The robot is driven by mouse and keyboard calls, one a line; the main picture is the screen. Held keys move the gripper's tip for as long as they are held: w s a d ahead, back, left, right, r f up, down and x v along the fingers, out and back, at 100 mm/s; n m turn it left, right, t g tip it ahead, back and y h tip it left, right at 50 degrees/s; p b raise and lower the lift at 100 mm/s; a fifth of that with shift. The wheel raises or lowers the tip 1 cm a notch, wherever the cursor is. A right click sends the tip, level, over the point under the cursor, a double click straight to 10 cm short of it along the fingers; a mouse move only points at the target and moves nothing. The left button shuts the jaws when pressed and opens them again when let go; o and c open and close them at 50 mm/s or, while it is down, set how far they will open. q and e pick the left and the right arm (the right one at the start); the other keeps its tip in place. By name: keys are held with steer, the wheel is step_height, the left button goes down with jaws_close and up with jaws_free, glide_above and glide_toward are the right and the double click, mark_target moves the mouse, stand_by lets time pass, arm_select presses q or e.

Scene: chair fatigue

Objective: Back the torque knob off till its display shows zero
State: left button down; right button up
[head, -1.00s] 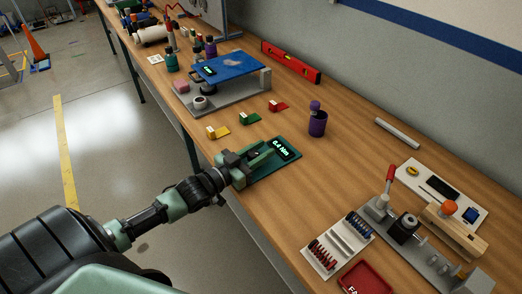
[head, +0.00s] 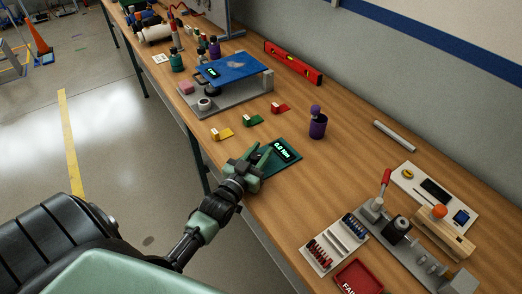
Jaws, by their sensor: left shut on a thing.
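A dark green torque unit (head: 288,158) lies on the wooden bench near its front edge. Its lit display (head: 283,148) ends in "Nm"; the number is small and looks like 0.0, though I cannot read it surely. My left gripper (head: 257,160) is over the near-left part of the unit, its green fingers closed on the torque knob. The knob itself is hidden between the fingers. My right gripper is not in view.
Yellow (head: 222,134), green (head: 253,120) and red (head: 280,108) tags lie behind the unit. A grey fixture with a blue plate (head: 235,67) is farther back. A white bit tray (head: 335,244) and red tray (head: 358,277) lie front right.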

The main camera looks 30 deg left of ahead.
mark_target(253, 162)
arm_select(q)
steer(key=shift+r, duration=0.1)
steer(key=c, duration=1)
jaws_free()
steer(key=shift+s+f, duration=0.2)
steer(key=shift+s, duration=0.3)
steer(key=s, duration=0.2)
steer(key=s+b, duration=0.1)
steer(key=s, duration=0.2)
steer(key=shift+s+d, duration=0.2)
steer(key=shift+s, duration=0.1)
steer(key=shift+s+r+b, duration=0.15)
steer(key=shift+s+b, duration=0.15)
steer(key=shift+s, duration=0.3)
